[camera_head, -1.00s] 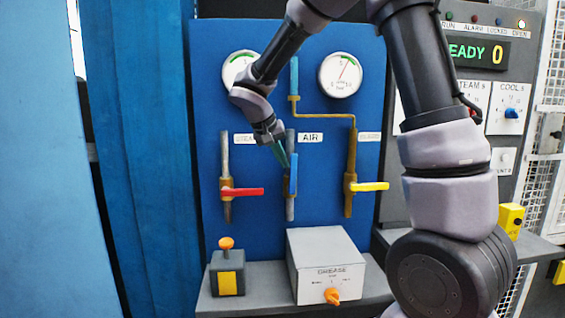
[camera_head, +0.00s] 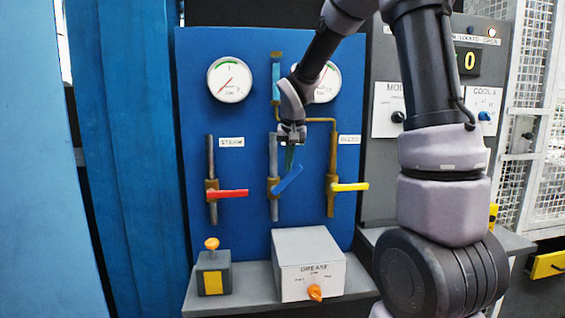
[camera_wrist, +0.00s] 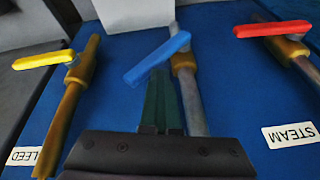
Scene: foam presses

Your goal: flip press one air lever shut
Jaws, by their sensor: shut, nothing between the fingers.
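The blue air lever (camera_head: 288,179) sits on the middle pipe's brass valve (camera_head: 273,186). It is tilted, rising up to the right from its pivot, between upright and level. The wrist view, seen from the other way up, also shows the blue lever (camera_wrist: 157,58) slanting across its pipe (camera_wrist: 192,95). My gripper (camera_head: 289,164) is shut and empty, its dark green fingers just above the lever's outer part. In the wrist view the fingertips (camera_wrist: 160,80) are against or very close to the lever's edge; I cannot tell whether they touch. My wrist hides the AIR label.
The red steam lever (camera_head: 232,193) and yellow bleed lever (camera_head: 350,187) stand level on either side. Two gauges, the left one (camera_head: 230,79) clear and the right one (camera_head: 326,84) partly hidden by my arm, sit above. A grey grease box (camera_head: 305,250) and orange-knobbed box (camera_head: 213,272) stand on the shelf below.

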